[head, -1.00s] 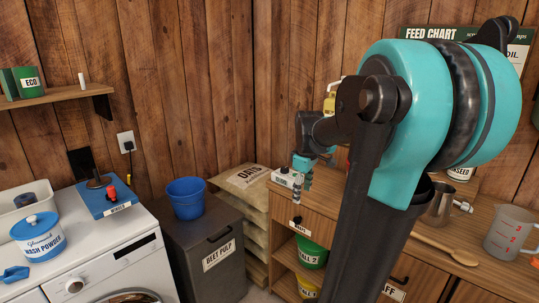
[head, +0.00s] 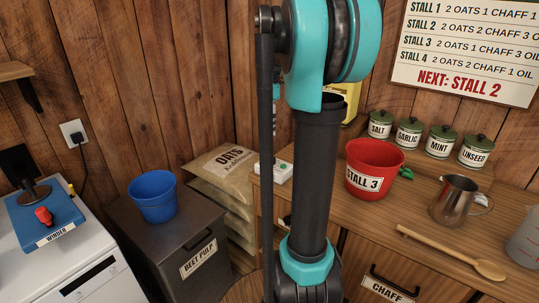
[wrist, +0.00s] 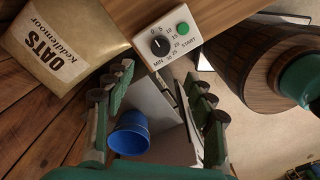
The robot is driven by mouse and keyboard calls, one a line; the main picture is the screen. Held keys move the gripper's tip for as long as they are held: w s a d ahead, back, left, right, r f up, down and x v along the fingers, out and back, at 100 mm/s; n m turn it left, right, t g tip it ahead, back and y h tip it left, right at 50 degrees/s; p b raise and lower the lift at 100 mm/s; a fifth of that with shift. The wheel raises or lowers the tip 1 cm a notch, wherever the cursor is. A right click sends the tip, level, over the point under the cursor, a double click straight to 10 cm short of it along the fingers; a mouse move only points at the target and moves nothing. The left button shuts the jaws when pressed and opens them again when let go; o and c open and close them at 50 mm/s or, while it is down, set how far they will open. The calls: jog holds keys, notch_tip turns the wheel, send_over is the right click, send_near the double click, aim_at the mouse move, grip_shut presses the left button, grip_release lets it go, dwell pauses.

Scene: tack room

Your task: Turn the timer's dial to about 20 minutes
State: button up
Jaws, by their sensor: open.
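The timer is a white box (wrist: 172,38) with a black round dial (wrist: 159,45), printed numbers and a green START button (wrist: 182,28). The dial's pale mark seems to point near 0, but it is small. In the head view the timer (head: 277,172) sits at the counter's left end, partly behind my arm. My gripper (wrist: 160,92) is open and empty in the wrist view, its fingers apart. The timer shows beyond the fingertips, not between them. In the head view my arm hides most of the gripper.
A red STALL 3 bucket (head: 372,168) stands right of the timer on the counter. An OATS sack (head: 222,168) lies to the left, beside a blue bucket (head: 153,198). A metal jug (head: 455,198) and wooden spoon (head: 450,252) are farther right.

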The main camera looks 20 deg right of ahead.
aim_at(271, 158)
notch_tip(271, 158, down, 13)
jog(key=shift+r, duration=0.1)
dwell(0.3)
jog(key=c, duration=1.2)
